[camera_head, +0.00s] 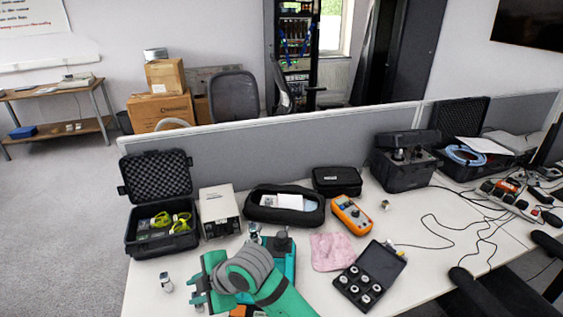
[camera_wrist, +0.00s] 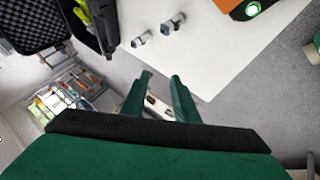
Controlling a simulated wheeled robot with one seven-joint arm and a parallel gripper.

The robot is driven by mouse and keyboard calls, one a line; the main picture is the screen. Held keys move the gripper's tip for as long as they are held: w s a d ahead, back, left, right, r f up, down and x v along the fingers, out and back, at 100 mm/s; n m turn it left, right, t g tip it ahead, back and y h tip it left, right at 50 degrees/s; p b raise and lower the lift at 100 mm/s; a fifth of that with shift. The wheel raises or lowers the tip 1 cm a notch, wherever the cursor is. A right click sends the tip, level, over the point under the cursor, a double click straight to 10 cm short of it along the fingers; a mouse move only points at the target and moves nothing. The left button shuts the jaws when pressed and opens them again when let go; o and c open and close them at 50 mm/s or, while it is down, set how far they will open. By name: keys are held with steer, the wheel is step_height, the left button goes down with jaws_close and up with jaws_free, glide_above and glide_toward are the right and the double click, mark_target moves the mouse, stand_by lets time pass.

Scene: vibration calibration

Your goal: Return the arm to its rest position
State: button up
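My green arm (camera_head: 283,295) comes in from the bottom of the head view, bent over the front of the white table, with a grey ribbed section on it. My gripper (camera_head: 192,290) points left near the table's front left part. In the wrist view my gripper (camera_wrist: 163,77) shows two green fingers with a clear gap between them; it is open and holds nothing. A small metal cylinder (camera_head: 167,283) stands on the table just left of the gripper, apart from it. The wrist view shows two small metal parts (camera_wrist: 173,26) beyond the fingertips.
An open black case (camera_head: 150,243) with yellow-green items, a beige box (camera_head: 219,212), a black pouch (camera_head: 259,211), an orange meter (camera_head: 352,215), a pink cloth (camera_head: 325,255) and a small case of weights (camera_head: 384,263) surround the arm. A grey partition (camera_head: 290,150) runs behind.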

steer(key=w+a+r+m+t+y, duration=0.1)
steer(key=a+r+m+t+y, duration=0.5)
steer(key=m, duration=0.4)
steer(key=s+d+f+m+t+h, duration=0.7)
steer(key=s+d+f+m+h, duration=0.4)
steer(key=s+d+f+m, duration=0.3)
steer(key=s+d+f+h, duration=0.1)
steer(key=s+d, duration=0.5)
steer(key=s, duration=0.4)
steer(key=s+d+f+h, duration=0.1)
steer(key=s+d, duration=0.6)
steer(key=s, duration=0.3)
steer(key=shift+d+n+g+h, duration=0.3)
steer(key=shift+h, duration=0.1)
steer(key=shift+f, duration=0.1)
